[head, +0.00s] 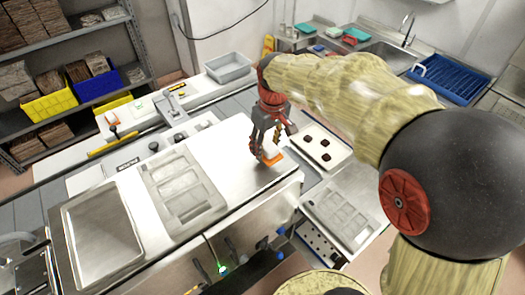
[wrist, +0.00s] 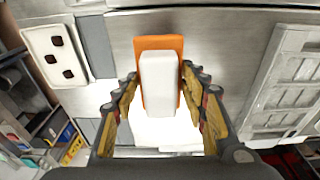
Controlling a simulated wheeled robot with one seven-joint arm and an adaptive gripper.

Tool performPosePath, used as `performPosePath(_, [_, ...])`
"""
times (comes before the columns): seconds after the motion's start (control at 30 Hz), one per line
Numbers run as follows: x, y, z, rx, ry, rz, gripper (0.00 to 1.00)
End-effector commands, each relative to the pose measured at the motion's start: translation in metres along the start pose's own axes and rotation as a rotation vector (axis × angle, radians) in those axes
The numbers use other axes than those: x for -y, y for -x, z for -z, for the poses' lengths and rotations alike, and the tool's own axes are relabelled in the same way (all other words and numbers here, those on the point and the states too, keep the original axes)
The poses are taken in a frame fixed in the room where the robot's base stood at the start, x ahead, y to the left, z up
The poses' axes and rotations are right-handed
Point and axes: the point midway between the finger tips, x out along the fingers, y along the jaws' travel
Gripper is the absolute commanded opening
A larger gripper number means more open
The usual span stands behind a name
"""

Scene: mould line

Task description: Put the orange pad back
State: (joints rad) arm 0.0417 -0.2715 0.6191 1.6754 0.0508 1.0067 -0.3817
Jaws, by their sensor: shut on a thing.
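The orange pad (head: 270,158) is at the right end of the steel worktop (head: 236,135), under my gripper (head: 266,143). In the wrist view the orange pad (wrist: 160,42) carries a white block-shaped part on its upper side. My gripper's fingers (wrist: 160,85) stand on both sides of the pad, shut on it. I cannot tell whether the pad touches the worktop or hangs just above it. The fingers hide part of the pad in the head view.
A grey mould plate (head: 180,187) and a steel tray (head: 100,235) lie on the worktop to the left. A white tray with dark pieces (head: 338,152) and another mould plate (head: 343,210) stand to the right. A grey bin (head: 229,68) is behind.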

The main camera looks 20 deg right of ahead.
Motion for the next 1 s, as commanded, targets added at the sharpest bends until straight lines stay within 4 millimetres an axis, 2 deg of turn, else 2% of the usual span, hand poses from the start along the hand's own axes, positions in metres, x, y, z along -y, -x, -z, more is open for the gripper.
performPosePath(0.23, [0.004, -0.014, 0.009, 0.001, 0.0, 0.0, 0.2])
performPosePath(0.47, [0.005, -0.044, 0.006, 0.001, -0.001, 0.0, 0.2])
performPosePath(0.87, [0.005, -0.051, 0.005, 0.0, 0.0, 0.0, 0.2])
performPosePath(0.9, [0.005, -0.05, 0.005, 0.0, 0.0, 0.0, 0.45])
performPosePath(1.0, [0.005, -0.05, 0.006, 0.0, 0.0, 0.0, 0.51])
